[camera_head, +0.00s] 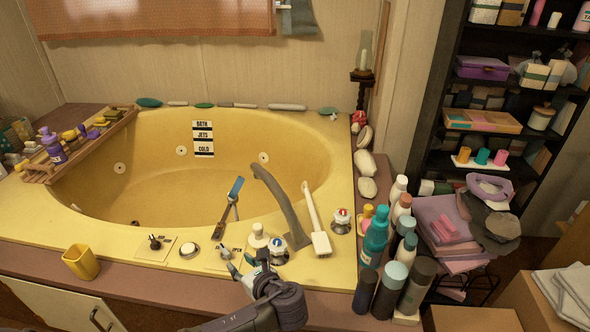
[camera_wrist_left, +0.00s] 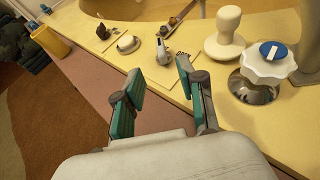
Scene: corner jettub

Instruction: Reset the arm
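My left gripper (camera_head: 248,268) is over the front rim of the yellow corner tub (camera_head: 75,222), close to the tap fittings. In the left wrist view its two teal-padded fingers (camera_wrist_left: 158,88) stand apart with nothing between them. A small chrome lever (camera_wrist_left: 163,52) is on the rim just beyond the fingertips. A white knob-shaped object (camera_wrist_left: 226,38) and a white tap handle with a blue cap (camera_wrist_left: 265,65) stand to the right of the fingers. My right gripper is not in either view.
A grey curved spout (camera_head: 283,205) and a white brush (camera_head: 316,220) rise right of the gripper. Several bottles (camera_head: 375,235) crowd the right corner. A yellow cup (camera_head: 80,262) stands on the left rim. A dark shelf (camera_head: 450,100) stands at right. The tub basin is mostly clear.

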